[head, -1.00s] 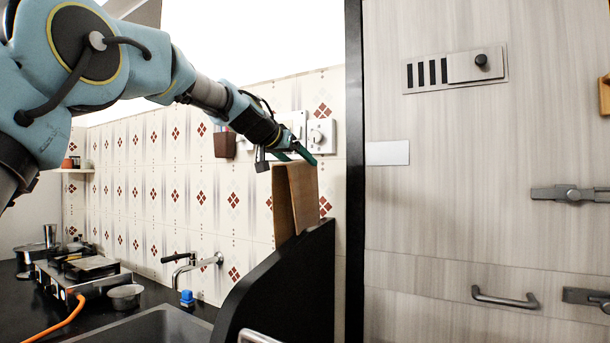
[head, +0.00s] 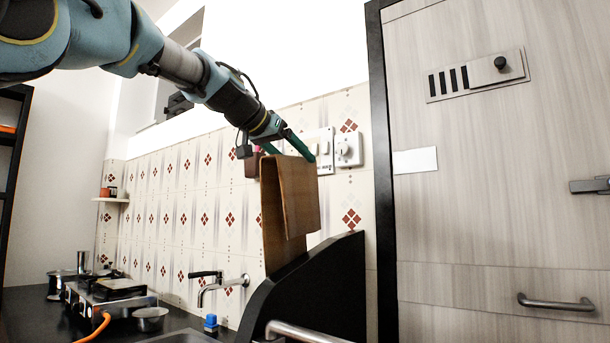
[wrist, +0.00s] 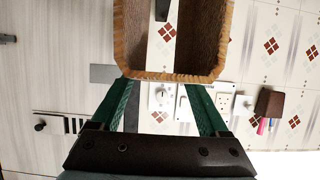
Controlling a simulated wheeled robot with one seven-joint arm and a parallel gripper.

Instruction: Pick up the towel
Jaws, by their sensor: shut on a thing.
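The brown towel (head: 290,205) hangs folded over, with its fold at the top, above the black panel in the head view. Its shorter flap ends above the panel; the lower end of its longer flap is hidden behind the panel. My gripper (head: 300,158) reaches down from the upper left, and its green fingers are shut on the towel at the fold. In the wrist view the towel (wrist: 172,76) is a loop with an orange-brown edge at the top, and my gripper's fingers (wrist: 160,92) meet its near edge.
The curved black panel (head: 315,285) stands below the towel, with a metal handle (head: 300,332) in front. A tap (head: 220,287), a blue bottle (head: 210,323) and a stove (head: 110,300) are left. Switches (head: 348,150) are on the tiled wall. A wooden door (head: 480,210) fills the right.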

